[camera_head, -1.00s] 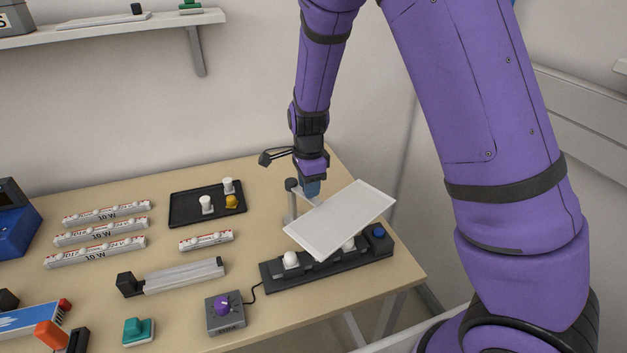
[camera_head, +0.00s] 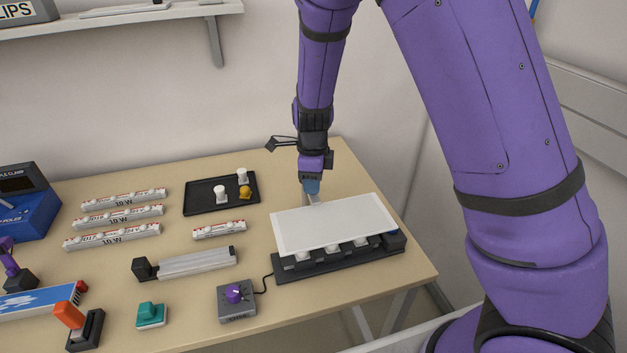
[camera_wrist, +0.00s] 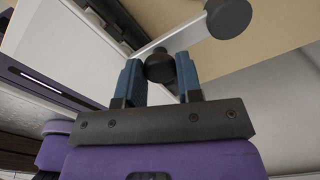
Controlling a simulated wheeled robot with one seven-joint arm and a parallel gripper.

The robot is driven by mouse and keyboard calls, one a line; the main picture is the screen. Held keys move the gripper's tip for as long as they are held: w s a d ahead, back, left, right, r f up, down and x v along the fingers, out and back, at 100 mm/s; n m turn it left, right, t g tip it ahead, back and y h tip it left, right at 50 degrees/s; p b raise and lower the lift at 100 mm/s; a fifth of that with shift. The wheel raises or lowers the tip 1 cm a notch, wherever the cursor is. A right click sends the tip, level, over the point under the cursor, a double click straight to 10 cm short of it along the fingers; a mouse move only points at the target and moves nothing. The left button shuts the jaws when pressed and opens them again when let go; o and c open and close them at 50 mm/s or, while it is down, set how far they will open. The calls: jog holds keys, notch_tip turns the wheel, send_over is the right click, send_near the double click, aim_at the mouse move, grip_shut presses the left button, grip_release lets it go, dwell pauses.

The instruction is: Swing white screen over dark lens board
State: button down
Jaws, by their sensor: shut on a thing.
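The white screen (camera_head: 335,223) is a flat panel that lies over the dark lens board (camera_head: 345,262), its long side roughly in line with the board. The board's front edge and several pale lenses show below the screen's front edge; the rest is hidden under it. My gripper (camera_head: 312,190) is behind the screen's back edge. In the wrist view, the blue fingers of my gripper (camera_wrist: 160,72) are shut on a dark knob (camera_wrist: 159,65) by the screen's frame (camera_wrist: 118,65). A grey post with a dark cap (camera_wrist: 228,18) stands beyond the knob.
A black tray (camera_head: 200,209) with small white and yellow parts lies left of the screen. A grey box with a purple knob (camera_head: 236,299) sits in front, its cable running to the board. Several labelled strips (camera_head: 115,235) and a grey bar (camera_head: 195,263) lie left.

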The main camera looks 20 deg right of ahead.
jog(key=c, duration=0.8)
grip_release()
notch_tip(320, 180, up, 11)
jog(key=shift+f, duration=0.1)
